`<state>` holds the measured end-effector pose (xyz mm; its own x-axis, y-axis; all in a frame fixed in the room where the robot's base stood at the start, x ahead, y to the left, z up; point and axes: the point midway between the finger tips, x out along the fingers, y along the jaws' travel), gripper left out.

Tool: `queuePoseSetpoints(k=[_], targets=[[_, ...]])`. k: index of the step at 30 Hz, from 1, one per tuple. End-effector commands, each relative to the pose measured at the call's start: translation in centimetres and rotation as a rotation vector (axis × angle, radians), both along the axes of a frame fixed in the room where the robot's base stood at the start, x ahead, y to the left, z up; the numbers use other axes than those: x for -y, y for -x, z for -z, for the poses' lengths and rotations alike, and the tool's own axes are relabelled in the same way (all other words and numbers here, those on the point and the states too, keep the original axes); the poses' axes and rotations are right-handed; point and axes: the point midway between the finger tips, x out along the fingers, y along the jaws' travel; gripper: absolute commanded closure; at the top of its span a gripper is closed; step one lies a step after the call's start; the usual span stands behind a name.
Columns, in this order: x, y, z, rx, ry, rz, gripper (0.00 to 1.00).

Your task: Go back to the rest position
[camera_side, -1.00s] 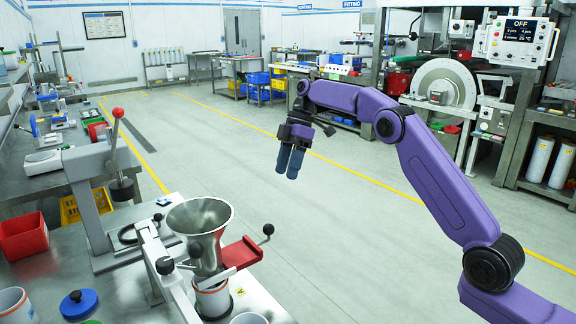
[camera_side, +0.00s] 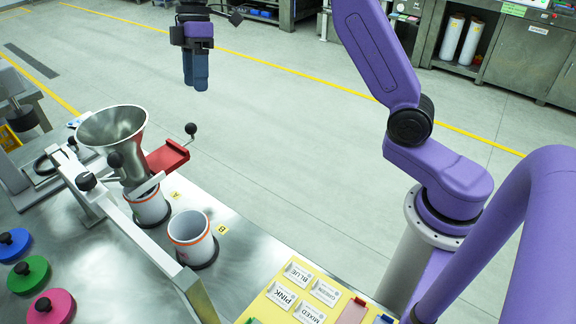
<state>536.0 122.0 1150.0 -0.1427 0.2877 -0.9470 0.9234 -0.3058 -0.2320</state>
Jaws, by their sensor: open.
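My gripper (camera_side: 195,84) hangs at the top left of the side view, fingers pointing down. It is open and nothing shows between its fingers. It appears beyond the bench, with the grey floor behind it, well clear of the metal funnel (camera_side: 112,132) and the red slide (camera_side: 167,156). My purple arm reaches to it from the right; the upper part of the arm is cut off by the picture's top edge.
Under the funnel stands a white cup (camera_side: 149,207) by mark A. An open white cup (camera_side: 191,238) stands by mark B. Blue (camera_side: 14,243), green (camera_side: 28,275) and pink lids (camera_side: 48,306) lie at left. A yellow board (camera_side: 262,304) holds labelled cards.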

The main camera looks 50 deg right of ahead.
Motion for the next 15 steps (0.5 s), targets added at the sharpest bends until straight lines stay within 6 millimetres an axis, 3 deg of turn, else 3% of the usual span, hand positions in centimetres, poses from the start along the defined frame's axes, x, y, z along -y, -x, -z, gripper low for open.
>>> queuePoseSetpoints(k=[6,15], targets=[[-2.4,7.2,0.1,-0.011,0.086,0.038,0.42],[-2.5,17.8,1.4,0.012,0.186,0.082,0.42]])
